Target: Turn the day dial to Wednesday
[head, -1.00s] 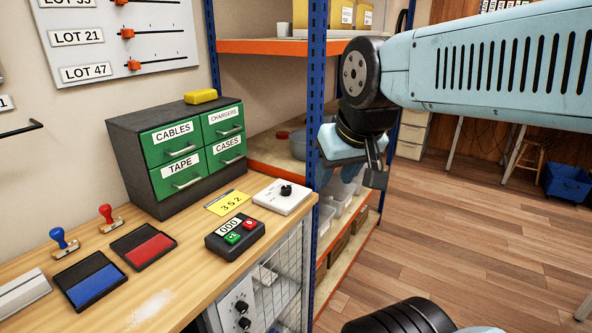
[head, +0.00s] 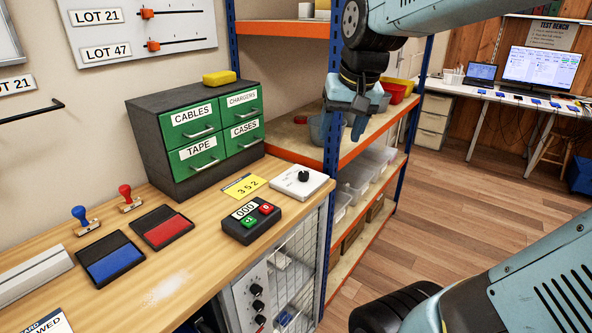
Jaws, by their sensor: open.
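A white box with a black knob (head: 303,177) lies on the right end of the wooden bench top. It looks like a dial; its small markings are too small to read, so I cannot tell which day the knob points to. My gripper (head: 346,120) is open and empty, pointing down in front of the blue shelf post. In the picture it is above and to the right of the white box, apart from it.
A yellow card reading 352 (head: 243,186) and a black counter box (head: 250,219) lie beside the dial. A green-drawer cabinet (head: 197,135) stands behind. More black knobs (head: 257,290) sit on a panel below the bench. Shelving (head: 330,150) stands close right.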

